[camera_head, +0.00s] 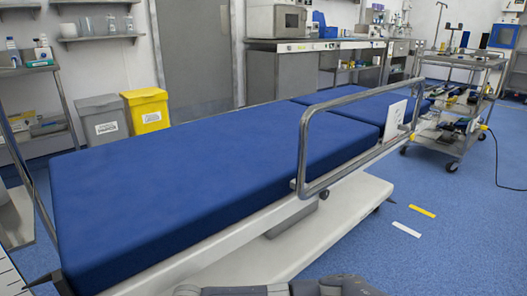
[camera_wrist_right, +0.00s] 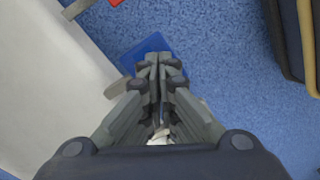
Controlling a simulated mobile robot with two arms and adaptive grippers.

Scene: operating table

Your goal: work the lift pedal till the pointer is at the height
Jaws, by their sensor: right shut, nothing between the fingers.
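The operating table has a blue mattress (camera_head: 190,170) and a pale base (camera_head: 300,245). At the lower left of the head view, a white scale (camera_head: 10,282) with dark tick marks is cut off by the frame edge. A dark pointer (camera_head: 42,282) at the table's near corner points left toward it. My right gripper (camera_wrist_right: 158,62) is shut and empty, facing down in the wrist view. A blue pedal (camera_wrist_right: 148,46) lies under and beyond its fingertips, partly covered by them; I cannot tell whether they touch. Part of a red piece (camera_wrist_right: 115,2) shows at the top edge. My left gripper is out of view.
A metal side rail (camera_head: 303,150) stands along the table's near side. The white base (camera_wrist_right: 50,80) fills the left of the wrist view. A dark object (camera_wrist_right: 288,40) is at upper right. A loaded trolley (camera_head: 460,110) stands at the far right. Blue floor is open to the right.

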